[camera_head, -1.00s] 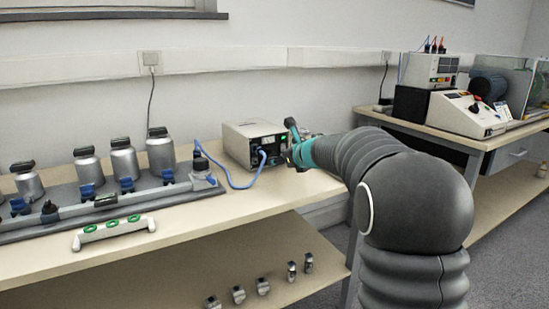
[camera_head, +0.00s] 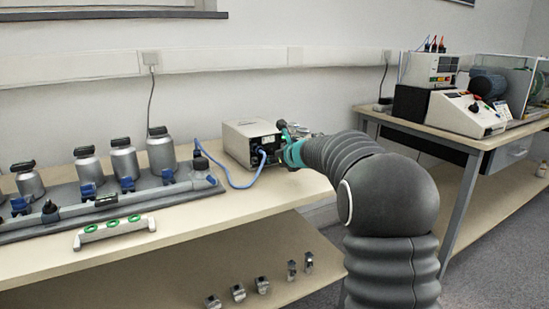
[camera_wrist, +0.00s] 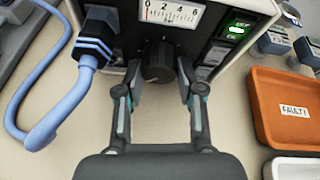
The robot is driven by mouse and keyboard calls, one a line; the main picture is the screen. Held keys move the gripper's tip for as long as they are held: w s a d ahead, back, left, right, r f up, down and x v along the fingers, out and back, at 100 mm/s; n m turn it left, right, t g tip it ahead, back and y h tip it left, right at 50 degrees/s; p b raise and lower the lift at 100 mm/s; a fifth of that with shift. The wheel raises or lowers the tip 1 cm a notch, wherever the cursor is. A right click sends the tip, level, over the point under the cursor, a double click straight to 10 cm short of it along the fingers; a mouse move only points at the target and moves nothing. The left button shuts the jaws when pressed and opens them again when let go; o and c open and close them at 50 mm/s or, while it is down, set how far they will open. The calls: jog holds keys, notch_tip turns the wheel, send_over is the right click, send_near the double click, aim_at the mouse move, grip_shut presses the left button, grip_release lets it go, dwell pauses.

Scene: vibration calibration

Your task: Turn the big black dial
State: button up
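The big black dial (camera_wrist: 158,63) sticks out from the front of a box-shaped device (camera_head: 248,142), below a meter with a numbered scale (camera_wrist: 172,13). In the head view my gripper hides the dial. My gripper (camera_wrist: 159,84) is in front of the device. Its two fingers are apart, one on each side of the dial. A narrow gap seems to show on both sides, so the fingers do not look closed on it.
A blue cable (camera_wrist: 62,98) plugs into the device left of the dial. A lit green switch (camera_wrist: 238,29) is at the right. An orange tray (camera_wrist: 285,105) labelled "FAULTY" lies right of my gripper. Several metal cylinders (camera_head: 160,153) stand on a rack at left.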

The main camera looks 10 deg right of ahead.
jog(key=shift+p, duration=0.3)
jog(key=shift+d+m+g+y+p, duration=0.15)
jog(key=shift+m+g+y+p, duration=0.15)
jog(key=shift+m+y+p, duration=0.7)
jog(key=m+y, duration=0.2)
jog(key=m, duration=0.2)
jog(key=shift+w+f, duration=0.1)
jog(key=shift+f, duration=0.05)
jog(key=m+y, duration=0.2)
jog(key=m, duration=0.2)
jog(key=shift+f, duration=0.1)
jog(key=m+y+b, duration=0.1)
jog(key=m, duration=0.2)
jog(key=shift+m+y, duration=0.4)
jog(key=shift+t, duration=0.4)
jog(key=o, duration=1.1)
jog(key=shift+o, duration=0.2)
